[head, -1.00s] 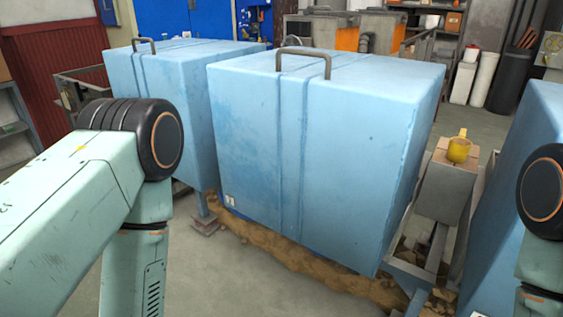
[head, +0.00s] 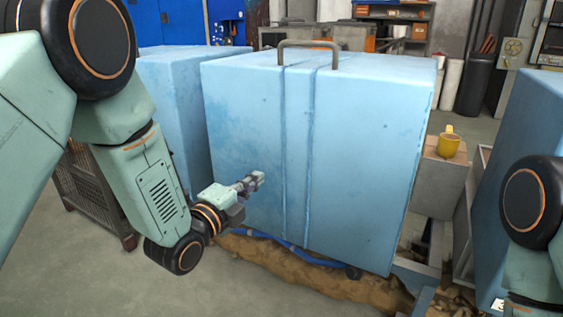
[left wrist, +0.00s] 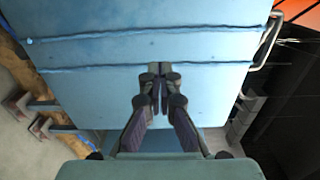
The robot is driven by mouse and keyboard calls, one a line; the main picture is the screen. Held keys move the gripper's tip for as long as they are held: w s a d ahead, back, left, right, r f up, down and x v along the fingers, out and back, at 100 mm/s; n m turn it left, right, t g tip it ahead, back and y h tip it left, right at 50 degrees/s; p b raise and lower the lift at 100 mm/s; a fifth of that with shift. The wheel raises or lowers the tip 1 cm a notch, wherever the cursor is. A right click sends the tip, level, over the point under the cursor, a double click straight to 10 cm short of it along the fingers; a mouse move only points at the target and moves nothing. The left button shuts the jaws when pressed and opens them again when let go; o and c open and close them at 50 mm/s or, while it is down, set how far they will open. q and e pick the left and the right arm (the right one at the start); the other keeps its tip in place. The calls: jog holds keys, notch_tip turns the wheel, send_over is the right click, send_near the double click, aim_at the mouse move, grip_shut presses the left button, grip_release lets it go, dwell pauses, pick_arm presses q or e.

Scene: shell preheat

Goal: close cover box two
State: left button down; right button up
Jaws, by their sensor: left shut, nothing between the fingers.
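A large light-blue box cover (head: 370,150) with two vertical ribs stands in the middle of the head view. A grey bar handle (head: 308,43) is on its top edge. No number shows on it, so I cannot tell which box it is. My left gripper (head: 258,180) is shut and empty before the lower left part of its front face. In the left wrist view the closed fingertips (left wrist: 159,84) point at the blue face (left wrist: 110,90), with the ribs and the handle (left wrist: 268,42) beyond. I cannot tell whether they touch it. My right gripper is out of view.
Another blue box (head: 170,100) stands close at the left, and a third (head: 535,130) at the right. Brown rubble (head: 310,280) and a blue hose (head: 262,236) lie below the middle box. Open floor is in front.

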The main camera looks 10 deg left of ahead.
pick_arm(q)
send_near(286, 154)
jog(key=b+x, duration=0.1)
jog(key=x, duration=0.5)
jog(key=shift+a+f+b, duration=0.1)
jog(key=shift+f+b, duration=0.05)
jog(key=shift+b, duration=0.2)
jog(key=shift+w, duration=0.3)
jog(key=shift+w+d, duration=0.1)
jog(key=shift+d, duration=0.25)
jog(key=shift+a, duration=0.25)
jog(key=shift+d, duration=0.15)
